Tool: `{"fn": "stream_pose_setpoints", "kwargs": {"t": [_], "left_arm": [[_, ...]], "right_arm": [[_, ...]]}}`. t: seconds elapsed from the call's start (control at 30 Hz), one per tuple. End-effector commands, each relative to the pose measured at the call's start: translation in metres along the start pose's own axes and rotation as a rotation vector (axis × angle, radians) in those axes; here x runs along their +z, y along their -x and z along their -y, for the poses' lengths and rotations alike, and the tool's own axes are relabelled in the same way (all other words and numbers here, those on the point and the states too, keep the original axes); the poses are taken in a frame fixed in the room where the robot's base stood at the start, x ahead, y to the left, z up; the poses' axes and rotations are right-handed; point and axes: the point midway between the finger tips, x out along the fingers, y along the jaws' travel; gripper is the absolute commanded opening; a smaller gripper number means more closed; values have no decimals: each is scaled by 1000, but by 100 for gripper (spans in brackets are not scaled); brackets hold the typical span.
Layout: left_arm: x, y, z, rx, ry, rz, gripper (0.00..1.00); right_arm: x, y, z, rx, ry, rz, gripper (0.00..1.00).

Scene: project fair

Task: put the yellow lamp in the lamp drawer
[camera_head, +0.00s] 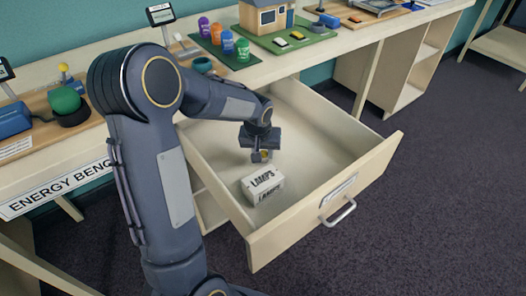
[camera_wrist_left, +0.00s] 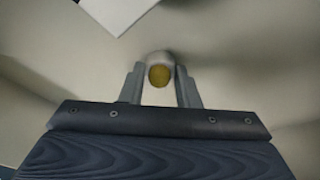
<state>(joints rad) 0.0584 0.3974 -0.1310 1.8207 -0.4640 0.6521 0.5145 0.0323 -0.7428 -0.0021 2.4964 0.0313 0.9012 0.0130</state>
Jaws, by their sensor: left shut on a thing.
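The lamp drawer (camera_head: 303,118) is pulled open below the bench and has a handle (camera_head: 338,212) on its front. My left gripper (camera_head: 261,157) reaches down inside the drawer. It is shut on the yellow lamp (camera_head: 264,154), a small round thing mostly hidden by the fingers in the head view. In the left wrist view the lamp (camera_wrist_left: 159,75) shows between the two fingers, close above the pale drawer floor; I cannot tell whether it touches. My right gripper is not in view.
A white box marked LAMPS (camera_head: 263,186) lies in the drawer just in front of the gripper; its corner (camera_wrist_left: 115,10) shows in the left wrist view. The drawer floor to the right is clear. Colored canisters (camera_head: 227,41), a model house (camera_head: 265,18) and a green ball (camera_head: 64,100) stand on the bench.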

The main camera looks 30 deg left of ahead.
Motion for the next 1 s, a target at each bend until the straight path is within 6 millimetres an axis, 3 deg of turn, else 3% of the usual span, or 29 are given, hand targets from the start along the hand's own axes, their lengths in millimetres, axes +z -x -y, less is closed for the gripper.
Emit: {"fn": "stream_pose_setpoints", "kwargs": {"t": [0.07,0.1,0.23,0.63,1.0], "left_arm": [[1,-4,0,0,0,0,4],[1,-2,0,0,0,0,34],[1,-2,0,0,0,1,51],[-1,8,0,1,0,-2,51],[-2,84,-1,2,-1,-4,51]], "right_arm": [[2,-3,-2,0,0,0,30],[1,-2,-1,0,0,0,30],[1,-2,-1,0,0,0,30],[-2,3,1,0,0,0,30],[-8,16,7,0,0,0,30]]}}
